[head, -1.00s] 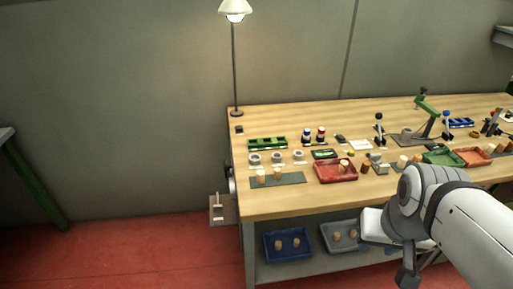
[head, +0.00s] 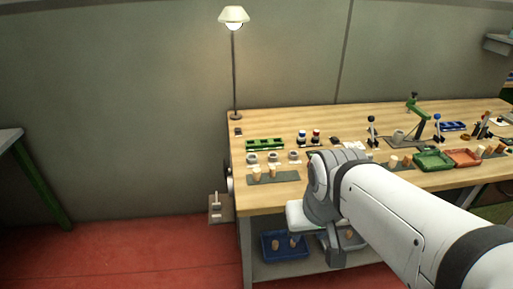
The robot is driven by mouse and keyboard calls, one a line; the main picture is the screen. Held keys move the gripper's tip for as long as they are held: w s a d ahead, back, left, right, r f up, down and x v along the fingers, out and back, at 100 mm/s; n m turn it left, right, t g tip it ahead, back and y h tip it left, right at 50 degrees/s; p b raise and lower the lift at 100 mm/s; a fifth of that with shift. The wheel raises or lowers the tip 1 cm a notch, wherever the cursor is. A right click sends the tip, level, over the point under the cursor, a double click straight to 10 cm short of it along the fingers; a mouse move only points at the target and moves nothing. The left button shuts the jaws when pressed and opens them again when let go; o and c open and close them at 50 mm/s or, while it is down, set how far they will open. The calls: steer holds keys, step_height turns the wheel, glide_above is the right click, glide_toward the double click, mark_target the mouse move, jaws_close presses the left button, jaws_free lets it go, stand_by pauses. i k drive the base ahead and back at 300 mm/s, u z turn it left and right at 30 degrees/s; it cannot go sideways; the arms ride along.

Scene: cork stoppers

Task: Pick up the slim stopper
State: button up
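Several cork stoppers are in view, too small to tell surely which is the slim one. Two stand upright on the dark mat (head: 288,178) at the table's left front: a left stopper (head: 257,175) and a right stopper (head: 273,171). More stand right of my arm, such as a pale stopper (head: 393,161). Two more stoppers are in the blue tray (head: 270,254) on the lower shelf. My gripper (head: 318,235) is at the end of my white and grey arm, in front of the table's front edge, right of and below the mat. Its fingers cannot be made out.
The wooden table (head: 300,116) also holds a green rack (head: 265,144), several white ring holders, a green tray (head: 433,161), an orange tray (head: 464,158) and a green press (head: 416,118). A lamp (head: 234,17) stands at the back left. My arm hides the middle front.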

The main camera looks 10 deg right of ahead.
mark_target(273, 168)
steer(key=z, duration=0.05)
steer(key=i, duration=1)
steer(key=u, duration=0.05)
